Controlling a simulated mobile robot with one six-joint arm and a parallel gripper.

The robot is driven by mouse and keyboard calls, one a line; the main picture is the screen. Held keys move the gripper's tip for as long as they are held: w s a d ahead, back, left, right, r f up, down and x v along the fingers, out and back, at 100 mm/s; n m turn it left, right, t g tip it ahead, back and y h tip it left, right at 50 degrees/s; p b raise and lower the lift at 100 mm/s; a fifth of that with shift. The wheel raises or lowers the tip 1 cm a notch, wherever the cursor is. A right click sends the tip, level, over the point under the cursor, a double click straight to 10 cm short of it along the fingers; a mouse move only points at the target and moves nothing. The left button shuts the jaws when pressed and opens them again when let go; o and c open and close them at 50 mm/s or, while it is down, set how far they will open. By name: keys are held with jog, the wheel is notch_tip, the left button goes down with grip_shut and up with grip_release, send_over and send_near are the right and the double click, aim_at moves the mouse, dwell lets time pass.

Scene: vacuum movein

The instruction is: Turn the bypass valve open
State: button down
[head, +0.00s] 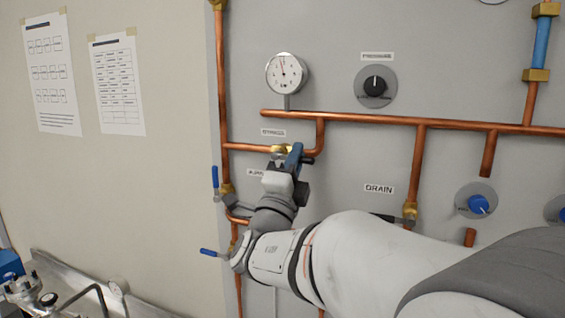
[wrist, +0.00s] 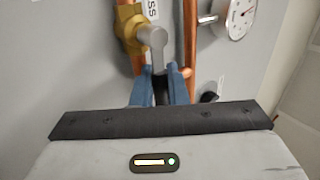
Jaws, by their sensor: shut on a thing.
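The bypass valve (head: 278,152) is a brass body on a horizontal copper pipe under its label, which is partly legible. In the wrist view its brass body (wrist: 128,27) shows at the top, with a grey lever (wrist: 152,38) reaching from its hub down between my fingers. The lever runs roughly along the pipe. My gripper (head: 294,157) is at the valve, its blue fingers (wrist: 160,82) shut on the lever.
A round gauge (head: 287,73) and a black pressure knob (head: 375,85) sit above. Another valve with an upright blue handle (head: 215,177) is on the vertical pipe at left. The drain valve (head: 410,210) is partly behind my arm. Blue knobs are at right.

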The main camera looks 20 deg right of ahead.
jog(key=shift+r+n+t+y, duration=0.2)
jog(key=shift+n+t+y, duration=0.1)
jog(key=shift+n, duration=0.2)
jog(key=c, duration=1.5)
grip_release()
jog(key=b+v, duration=0.3)
jog(key=v, duration=0.5)
jog(key=shift+d, duration=0.1)
